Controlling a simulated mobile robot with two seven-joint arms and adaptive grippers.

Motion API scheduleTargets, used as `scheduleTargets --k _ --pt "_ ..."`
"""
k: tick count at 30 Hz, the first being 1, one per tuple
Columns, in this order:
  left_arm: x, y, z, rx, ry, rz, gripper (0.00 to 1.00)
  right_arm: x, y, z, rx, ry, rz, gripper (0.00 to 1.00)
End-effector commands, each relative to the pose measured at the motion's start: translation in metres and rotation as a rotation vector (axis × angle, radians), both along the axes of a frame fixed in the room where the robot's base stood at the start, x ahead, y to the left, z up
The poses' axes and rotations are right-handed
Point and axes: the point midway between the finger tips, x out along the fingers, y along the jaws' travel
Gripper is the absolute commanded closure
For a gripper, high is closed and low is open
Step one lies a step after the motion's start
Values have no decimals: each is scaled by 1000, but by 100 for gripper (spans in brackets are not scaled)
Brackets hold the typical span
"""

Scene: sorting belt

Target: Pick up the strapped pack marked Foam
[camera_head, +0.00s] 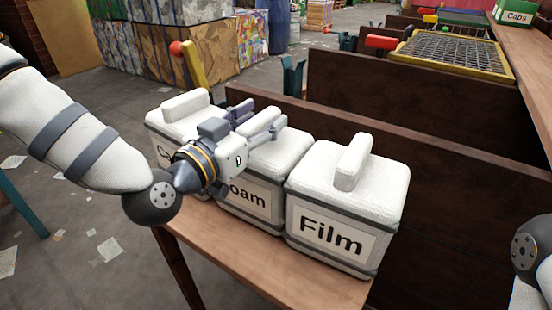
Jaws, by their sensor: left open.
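The white Foam pack (277,158) stands in the middle of a row of three on a wooden bench. Its label (251,199) is partly covered by my left gripper, so only "oam" shows. A light handle (262,122) rises from its top. My left gripper (260,114) is open over this pack, with its fingers on either side of the handle. I cannot tell whether they touch it. Of my right arm only a part shows at the right edge; its gripper is out of view.
The Film pack (333,234) stands close on the right. Another white pack (167,124), its label mostly hidden, stands close on the left. A dark wooden board (430,200) rises behind the row. The bench (290,275) has a bare strip in front.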

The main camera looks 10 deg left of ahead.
Motion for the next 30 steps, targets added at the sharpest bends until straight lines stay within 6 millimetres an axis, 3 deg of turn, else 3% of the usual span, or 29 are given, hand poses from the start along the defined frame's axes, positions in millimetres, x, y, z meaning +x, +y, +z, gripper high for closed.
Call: scheduleTargets --k 7,13,25,30 --pt "-1 0 1 0 -1 1 54 -1 0 0 0 3 0 100" --pt "-1 0 1 0 -1 1 99 -1 0 0 0 3 0 100" --pt "-1 0 4 -1 -2 1 100 0 0 1 0 -1 0 100" --pt "-2 0 43 0 -19 1 100 11 0 12 1 -37 0 100"
